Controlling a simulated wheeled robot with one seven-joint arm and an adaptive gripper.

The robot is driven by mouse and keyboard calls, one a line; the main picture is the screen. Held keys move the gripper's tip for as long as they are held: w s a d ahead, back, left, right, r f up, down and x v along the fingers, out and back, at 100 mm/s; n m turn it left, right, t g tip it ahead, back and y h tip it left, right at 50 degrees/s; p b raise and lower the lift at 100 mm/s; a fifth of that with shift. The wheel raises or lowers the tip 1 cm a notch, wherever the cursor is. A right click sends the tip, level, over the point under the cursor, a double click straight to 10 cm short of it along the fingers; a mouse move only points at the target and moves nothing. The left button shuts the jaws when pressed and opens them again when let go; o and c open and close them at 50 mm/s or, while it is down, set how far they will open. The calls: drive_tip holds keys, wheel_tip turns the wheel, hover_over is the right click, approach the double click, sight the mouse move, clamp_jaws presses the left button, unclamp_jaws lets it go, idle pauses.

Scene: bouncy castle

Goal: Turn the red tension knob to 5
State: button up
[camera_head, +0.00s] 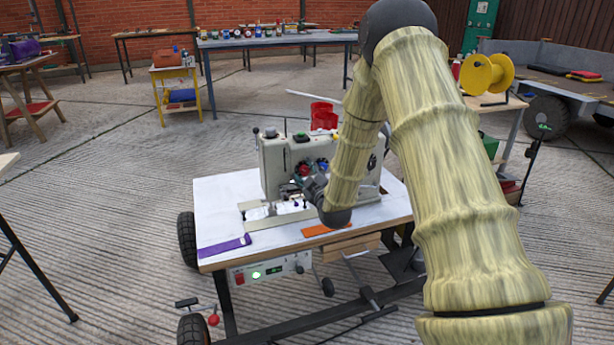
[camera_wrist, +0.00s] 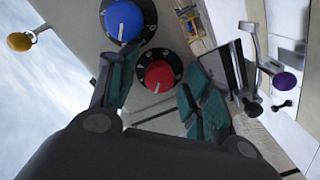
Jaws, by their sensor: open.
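The red tension knob (camera_wrist: 159,77) sits on a black numbered dial on the machine's pale face, between my spread fingers in the wrist view. A blue knob (camera_wrist: 123,20) on a similar dial is just above and left of it. My gripper (camera_wrist: 150,88) is open, with a teal-padded finger on each side of the red knob; whether either finger touches it I cannot tell. In the head view my gripper (camera_head: 310,185) is at the front of the sewing machine (camera_head: 275,160), and the red knob (camera_head: 304,169) shows small beside it. The dial's exact setting is too small to read.
The machine stands on a wheeled white table (camera_head: 225,195) with a purple strip (camera_head: 224,245) and an orange strip (camera_head: 325,229). In the wrist view, metal levers and a purple knob (camera_wrist: 286,82) are close to the right finger.

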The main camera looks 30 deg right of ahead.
drive_tip(key=c, duration=1)
